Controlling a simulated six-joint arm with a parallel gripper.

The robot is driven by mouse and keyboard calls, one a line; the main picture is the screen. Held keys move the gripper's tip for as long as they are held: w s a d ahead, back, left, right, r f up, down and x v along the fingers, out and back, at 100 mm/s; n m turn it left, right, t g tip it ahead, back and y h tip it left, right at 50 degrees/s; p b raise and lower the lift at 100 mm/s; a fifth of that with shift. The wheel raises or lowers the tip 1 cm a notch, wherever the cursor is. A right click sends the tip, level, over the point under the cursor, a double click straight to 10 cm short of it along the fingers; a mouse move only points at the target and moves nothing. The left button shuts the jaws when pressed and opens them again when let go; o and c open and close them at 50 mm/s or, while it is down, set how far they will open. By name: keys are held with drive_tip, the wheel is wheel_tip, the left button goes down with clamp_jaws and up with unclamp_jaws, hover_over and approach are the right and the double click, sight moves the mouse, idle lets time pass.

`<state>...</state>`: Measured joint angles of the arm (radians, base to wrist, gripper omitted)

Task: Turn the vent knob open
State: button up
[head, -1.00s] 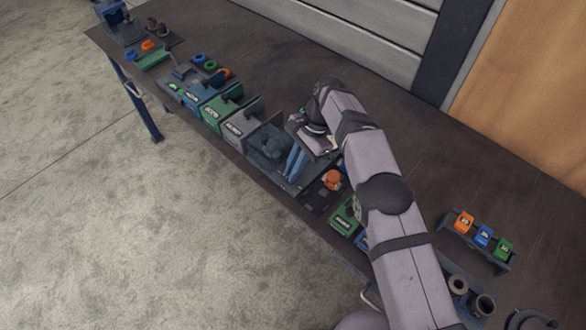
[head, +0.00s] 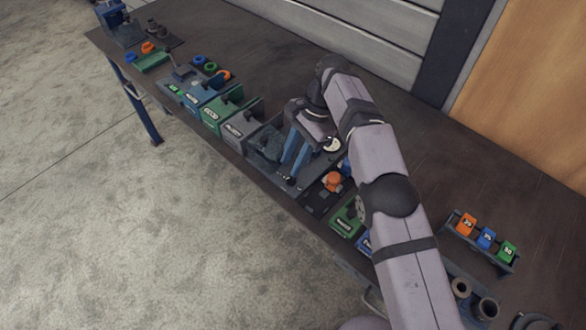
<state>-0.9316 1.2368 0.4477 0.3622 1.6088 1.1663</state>
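My gripper (head: 291,168) points down over the dark grey fixture (head: 264,146) at the table's front edge. Its two blue fingers stand apart with a gap between them. A small dark knob (head: 291,181) sits just below the fingertips; whether they touch it is too small to tell. An orange knob (head: 333,181) stands on a black base to the right of the fingers. No readable label shows which of these is the vent knob. A round white dial (head: 332,144) shows just right of the gripper, partly hidden by it.
Green and grey bins (head: 229,112) stand left of the fixture. A green box (head: 346,219) lies right of the orange knob, partly behind my arm. A rack of orange, blue and green blocks (head: 486,238) stands at the right. The table's back is clear.

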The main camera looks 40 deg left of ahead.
wheel_tip(320, 180, up, 5)
drive_tip(key=shift+f+p, duration=0.1)
drive_tip(key=shift+p, duration=1)
